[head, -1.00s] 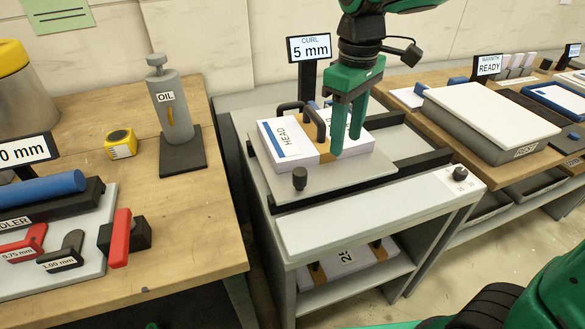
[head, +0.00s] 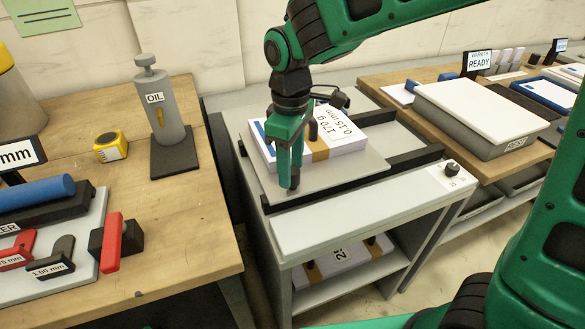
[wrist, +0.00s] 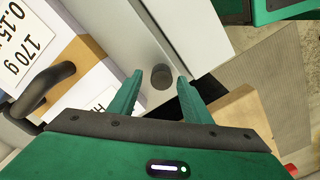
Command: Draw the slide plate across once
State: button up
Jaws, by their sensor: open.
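The slide plate (head: 345,178) is a grey flat plate on the grey machine stand, carrying paper stacks. Its dark round knob (wrist: 161,76) stands near the front left corner in the head view. My gripper (head: 292,184) is over that corner, fingers pointing down. In the wrist view my gripper (wrist: 160,92) is open, and the knob shows between its two green fingers, with gaps at both sides. Whether a finger touches the knob I cannot tell. In the head view the fingers mostly hide the knob.
A paper stack (head: 345,139) labelled 170 g 0.15 mm, with a dark handle (wrist: 44,88), is close to my gripper. Black rails (head: 405,164) flank the plate. A wooden bench (head: 185,235) stands left, with an oil can (head: 173,110). A dial (head: 452,169) is at the right.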

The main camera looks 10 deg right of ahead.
jog(key=shift+f, duration=0.7)
grip_shut()
